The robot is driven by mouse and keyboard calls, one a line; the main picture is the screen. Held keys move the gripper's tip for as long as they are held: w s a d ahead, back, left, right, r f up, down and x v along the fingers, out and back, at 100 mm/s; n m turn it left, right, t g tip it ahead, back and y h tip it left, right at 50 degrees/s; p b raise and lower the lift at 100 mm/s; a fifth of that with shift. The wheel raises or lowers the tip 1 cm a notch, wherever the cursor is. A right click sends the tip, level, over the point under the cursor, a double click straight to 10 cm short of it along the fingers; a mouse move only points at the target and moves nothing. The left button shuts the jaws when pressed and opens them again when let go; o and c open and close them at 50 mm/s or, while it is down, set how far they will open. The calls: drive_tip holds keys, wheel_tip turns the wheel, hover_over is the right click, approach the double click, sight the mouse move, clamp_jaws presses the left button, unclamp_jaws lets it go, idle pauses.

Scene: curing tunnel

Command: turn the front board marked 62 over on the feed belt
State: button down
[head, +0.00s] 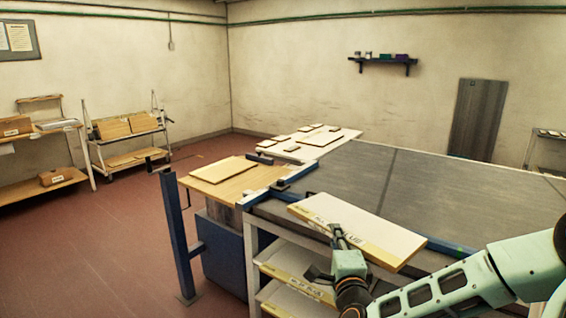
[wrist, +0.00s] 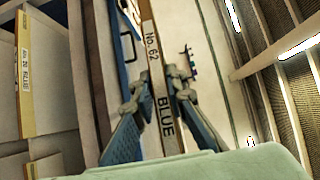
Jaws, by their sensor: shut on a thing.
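My gripper (head: 340,236) is shut on the edge of a pale board (head: 372,230). In the wrist view, the fingers (wrist: 158,98) press both sides of the board's narrow edge (wrist: 152,48), which reads "No. 62" and "BLUE". The board has a whitish face and a yellowish strip along its near edge. In the head view it is held slightly tilted above the rack, by the near edge of the wide grey belt surface (head: 410,185). Whether it touches the belt frame is unclear.
A white rack (head: 252,262) below holds other marked boards (head: 290,262). A wooden table (head: 248,184) with a board (head: 222,169) stands left of the belt, behind a blue post (head: 178,235). Small pieces lie on a pale far table (head: 345,136). The belt's visible surface is clear.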

wheel_tip(320, 180, up, 8)
drive_tip(key=p, duration=0.5)
drive_tip(key=shift+f+p, duration=0.2)
drive_tip(key=shift+p, duration=0.2)
drive_tip(key=shift+s+d, duration=0.1)
